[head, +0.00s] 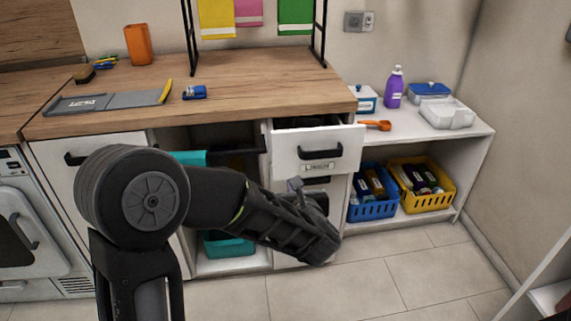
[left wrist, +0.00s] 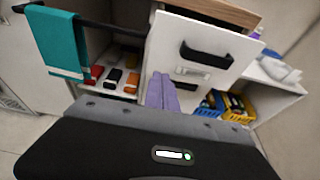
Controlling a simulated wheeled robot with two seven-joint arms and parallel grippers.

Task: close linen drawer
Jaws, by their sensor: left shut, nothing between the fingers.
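The open drawer (head: 290,153) is at the top of the cabinet below the wooden worktop. It has a white front, a black handle and a small label too blurred to read. It sticks out, and dark contents show inside. It also shows in the left wrist view (left wrist: 228,68). My left gripper (head: 296,186) is below the drawer front in the head view, partly hidden by its own wrist. My right gripper is out of view.
Left of the drawer is an open bay with a teal towel (left wrist: 60,42) on a black rail (head: 236,151). On the right, a low shelf holds a blue basket (head: 373,210) and a yellow basket (head: 428,202). The floor in front is clear.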

